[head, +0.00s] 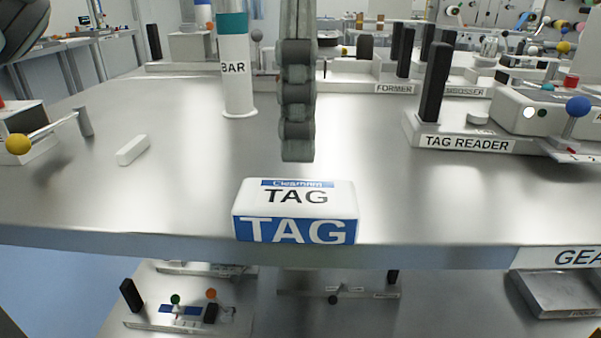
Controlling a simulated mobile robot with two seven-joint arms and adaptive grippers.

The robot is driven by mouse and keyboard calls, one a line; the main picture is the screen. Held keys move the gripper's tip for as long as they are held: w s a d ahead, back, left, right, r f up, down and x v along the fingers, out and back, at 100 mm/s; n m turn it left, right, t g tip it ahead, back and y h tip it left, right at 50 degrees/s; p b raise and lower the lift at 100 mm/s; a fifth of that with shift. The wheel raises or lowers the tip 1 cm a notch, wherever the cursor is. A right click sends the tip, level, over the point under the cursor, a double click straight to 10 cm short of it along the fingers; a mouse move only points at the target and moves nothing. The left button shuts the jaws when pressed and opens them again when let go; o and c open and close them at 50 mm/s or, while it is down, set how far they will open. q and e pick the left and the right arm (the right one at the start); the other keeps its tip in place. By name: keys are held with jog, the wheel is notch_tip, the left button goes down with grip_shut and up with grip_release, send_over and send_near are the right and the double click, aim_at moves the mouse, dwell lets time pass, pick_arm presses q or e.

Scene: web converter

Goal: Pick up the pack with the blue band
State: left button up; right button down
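The pack with the blue band (295,212) is a white box lettered TAG. The blue band runs along its lower front, and a smaller blue strip lies on top. It sits near the front edge of the metal table (190,205). My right gripper (298,158) points down above and just behind the pack, seen edge-on, with a visible gap to it. One finger hides the other, so its opening cannot be told. Nothing shows held in it. Only a dark part of my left arm shows in the top left corner; its fingers are out of view.
A white BAR post (236,70) stands behind, left of the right gripper. A small white block (132,150) lies at left, near a yellow-knobbed lever (18,144). The tag reader (466,144) stands at right. The tabletop beside the pack is clear. A lower shelf holds small fixtures.

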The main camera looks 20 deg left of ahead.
aim_at(297, 193)
pick_arm(q)
jog(key=shift+w+a+f, duration=0.1)
jog(key=shift+w+f, duration=0.05)
jog(key=shift+f, duration=0.05)
jog(key=f, duration=0.4)
jog(key=s+f, duration=0.1)
jog(key=f, duration=0.1)
jog(key=shift+f, duration=0.7)
jog(key=shift+w, duration=0.1)
jog(key=c, duration=1.4)
